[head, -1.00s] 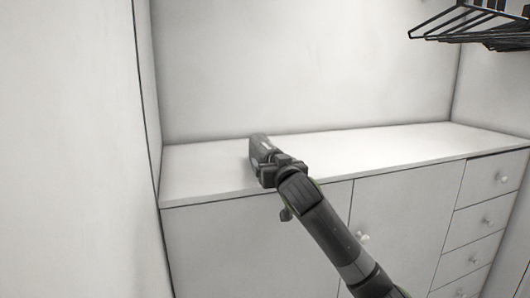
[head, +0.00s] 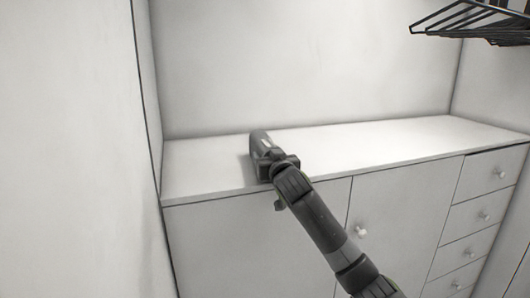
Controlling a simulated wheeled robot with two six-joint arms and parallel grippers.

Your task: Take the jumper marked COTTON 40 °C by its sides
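No jumper and no COTTON 40 °C label show in the head view. My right gripper (head: 259,143), on the arm that comes in from the lower right, is over the left part of the white cabinet top (head: 350,150). Its fingers point away from the camera, and I cannot tell whether they are open or shut. No garment shows at it. My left gripper is not in view.
The white cabinet has doors with a round knob (head: 361,231) and a column of drawers (head: 485,216) at the right. Its top is bare. A black wire rack (head: 470,25) hangs at the upper right. A pale wall (head: 70,150) closes off the left side.

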